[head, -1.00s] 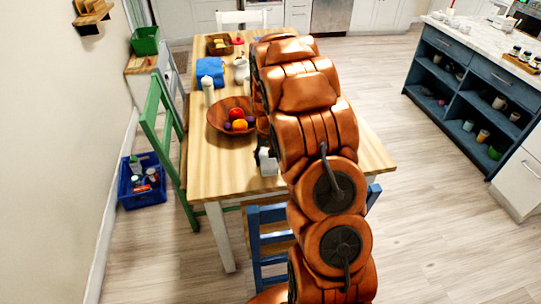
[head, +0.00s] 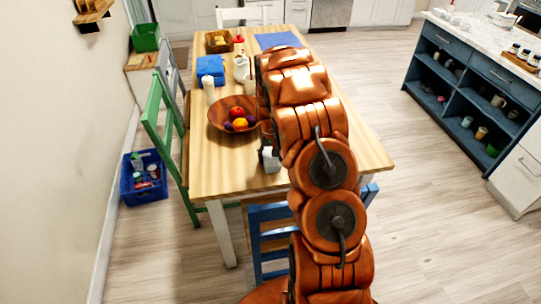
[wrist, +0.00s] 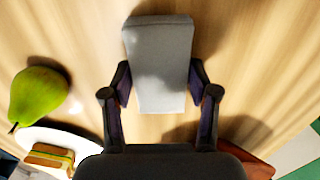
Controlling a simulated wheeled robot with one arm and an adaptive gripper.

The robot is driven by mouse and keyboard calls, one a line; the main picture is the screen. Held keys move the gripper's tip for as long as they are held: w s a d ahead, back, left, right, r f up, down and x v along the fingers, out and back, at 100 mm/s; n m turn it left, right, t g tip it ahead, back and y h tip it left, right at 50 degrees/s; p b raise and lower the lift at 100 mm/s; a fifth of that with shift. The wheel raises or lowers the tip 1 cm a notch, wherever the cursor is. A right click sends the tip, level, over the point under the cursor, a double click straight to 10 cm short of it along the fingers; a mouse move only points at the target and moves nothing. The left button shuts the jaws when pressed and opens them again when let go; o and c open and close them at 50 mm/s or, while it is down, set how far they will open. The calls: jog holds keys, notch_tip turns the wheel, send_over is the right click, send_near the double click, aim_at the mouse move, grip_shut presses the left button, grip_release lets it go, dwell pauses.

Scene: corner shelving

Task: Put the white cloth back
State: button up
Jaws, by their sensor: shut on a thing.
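A pale grey-white rectangular block (wrist: 160,65), which looks like the folded white cloth, is between the two fingers of my gripper (wrist: 160,90) in the wrist view. The fingers are shut on its sides. In the head view a small white piece (head: 271,160) shows beside my arm, above or on the near part of the wooden table (head: 215,170). My arm hides most of the gripper there. I cannot tell whether the white thing touches the table.
A wooden bowl of fruit (head: 222,116) is close by on the table. A green pear (wrist: 38,95) and a white plate (wrist: 85,143) lie near my gripper. Chairs flank the table.

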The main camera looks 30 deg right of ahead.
jog(key=o, duration=1)
notch_tip(320, 180, up, 12)
jog(key=f+b, duration=0.1)
jog(key=b, duration=0.3)
jog(key=s+a+r, duration=0.7)
jog(key=a, duration=0.1)
jog(key=s+a+n, duration=0.1)
jog(key=s+a, duration=0.4)
jog(key=s, duration=0.5)
jog(key=s+a+r+n+g, duration=0.1)
jog(key=s+a, duration=0.4)
jog(key=s, duration=0.5)
jog(key=s+a+r+n, duration=0.1)
jog(key=s+a+n, duration=0.1)
jog(key=s+a, duration=0.4)
jog(key=shift+s+r+n+g, duration=0.1)
jog(key=shift+s+n+g, duration=0.1)
jog(key=shift+s, duration=1)
jog(key=shift+s+r+n+g, duration=0.1)
jog(key=shift+s+g, duration=0.1)
jog(key=shift+s, duration=1)
jog(key=shift+r+p, duration=0.15)
jog(key=shift+p, duration=0.15)
jog(key=shift+r, duration=0.2)
